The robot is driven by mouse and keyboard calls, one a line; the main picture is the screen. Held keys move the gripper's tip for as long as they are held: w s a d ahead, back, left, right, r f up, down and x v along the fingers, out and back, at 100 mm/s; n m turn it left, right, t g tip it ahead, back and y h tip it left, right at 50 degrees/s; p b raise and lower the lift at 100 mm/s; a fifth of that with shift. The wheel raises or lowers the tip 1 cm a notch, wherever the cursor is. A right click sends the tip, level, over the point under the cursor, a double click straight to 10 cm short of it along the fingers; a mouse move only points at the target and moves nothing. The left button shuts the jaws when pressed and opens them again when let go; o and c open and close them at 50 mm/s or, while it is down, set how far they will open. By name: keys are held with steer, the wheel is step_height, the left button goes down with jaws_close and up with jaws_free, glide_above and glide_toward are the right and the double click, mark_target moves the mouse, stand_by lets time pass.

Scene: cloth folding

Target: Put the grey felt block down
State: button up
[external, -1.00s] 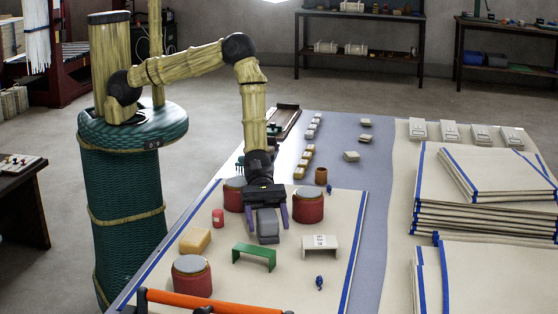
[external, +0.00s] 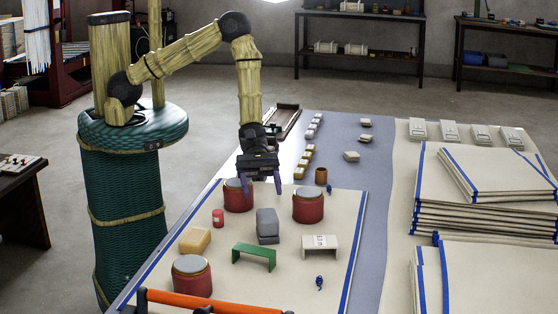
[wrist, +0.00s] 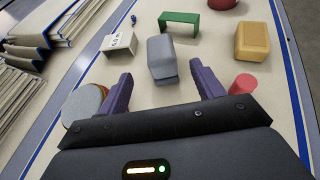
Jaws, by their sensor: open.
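The grey felt block (external: 267,224) rests on the cream cloth (external: 215,270) between two red round pots with grey tops. It also shows in the wrist view (wrist: 161,58), ahead of the fingers and apart from them. My gripper (external: 262,188) is above and behind the block, with its purple fingers spread and nothing between them. In the wrist view my gripper (wrist: 160,88) is open and empty.
Red pots stand at the left (external: 238,196), right (external: 308,206) and front (external: 192,274). A yellow block (external: 195,240), small red cylinder (external: 218,218), green bracket (external: 254,256) and white bracket (external: 320,245) surround the block. Folded cloth stacks (external: 480,212) lie right.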

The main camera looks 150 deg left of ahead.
steer(key=shift+s+a+r, duration=0.15)
steer(key=shift+s+r, duration=0.05)
steer(key=shift+s, duration=0.25)
stand_by(0.4)
steer(key=d+r+m+g+h, duration=0.1)
steer(key=d+m, duration=0.1)
steer(key=d, duration=0.1)
steer(key=s+d+r+m+g+h, duration=0.1)
steer(key=d+m+g, duration=0.1)
steer(key=d+m, duration=0.1)
steer(key=s+d+r+m+g+h, duration=0.1)
steer(key=d+m+g, duration=0.1)
steer(key=d, duration=0.2)
steer(key=shift+s+d+r, duration=0.1)
steer(key=shift+s+d, duration=0.1)
steer(key=shift+d, duration=0.2)
steer(key=s+d+r+m+g+y, duration=0.2)
steer(key=s+d+r+m+y, duration=0.2)
steer(key=s+m, duration=0.3)
steer(key=s+d+r+m+g+y, duration=0.3)
steer(key=s+d+r+m, duration=0.4)
steer(key=m, duration=1)
steer(key=shift+s+m+y, duration=0.3)
steer(key=shift+s+y, duration=0.1)
steer(key=shift+y, duration=0.1)
